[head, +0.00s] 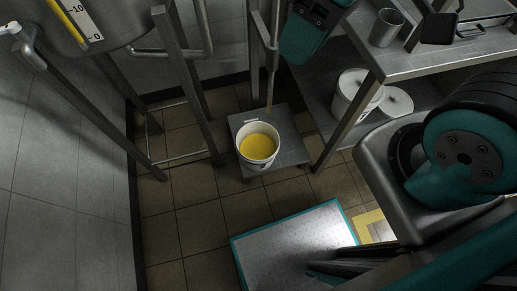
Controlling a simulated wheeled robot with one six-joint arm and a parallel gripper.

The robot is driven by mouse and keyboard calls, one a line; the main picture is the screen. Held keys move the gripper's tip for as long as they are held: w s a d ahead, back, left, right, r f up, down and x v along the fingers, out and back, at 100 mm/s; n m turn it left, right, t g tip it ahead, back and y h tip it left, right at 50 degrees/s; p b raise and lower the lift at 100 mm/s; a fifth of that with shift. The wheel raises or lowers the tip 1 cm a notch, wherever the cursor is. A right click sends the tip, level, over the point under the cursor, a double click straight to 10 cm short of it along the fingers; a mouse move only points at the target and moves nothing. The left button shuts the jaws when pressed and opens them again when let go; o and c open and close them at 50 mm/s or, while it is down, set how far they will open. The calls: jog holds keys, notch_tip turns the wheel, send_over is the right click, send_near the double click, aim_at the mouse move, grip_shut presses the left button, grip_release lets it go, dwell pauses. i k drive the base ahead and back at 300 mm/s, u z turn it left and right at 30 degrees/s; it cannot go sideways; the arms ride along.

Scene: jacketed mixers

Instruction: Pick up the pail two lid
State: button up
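A round white lid (396,101) with a small knob lies on the lower shelf of the steel bench at the right. It is beside a white pail (349,104), whose top looks covered by a similar white lid (358,82). An open white pail (257,160) holding yellow contents stands on a low grey platform at the centre. I can read no number on the pails or lids, so I cannot tell which is pail two's. Parts of my teal and grey arm fill the right side.
A steel bench (440,58) carries a metal cup (386,27) and a dark scoop-like object (440,28). Its leg stands in front of the shelf's left part. A jacketed mixer vessel (110,18) on metal legs is at upper left. Tiled floor (190,225) is clear at lower left.

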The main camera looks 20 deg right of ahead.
aim_at(396, 102)
jog(key=z, duration=0.45)
jog(key=k, duration=0.55)
jog(key=z, duration=1.25)
jog(key=i, duration=0.75)
jog(key=z, duration=0.25)
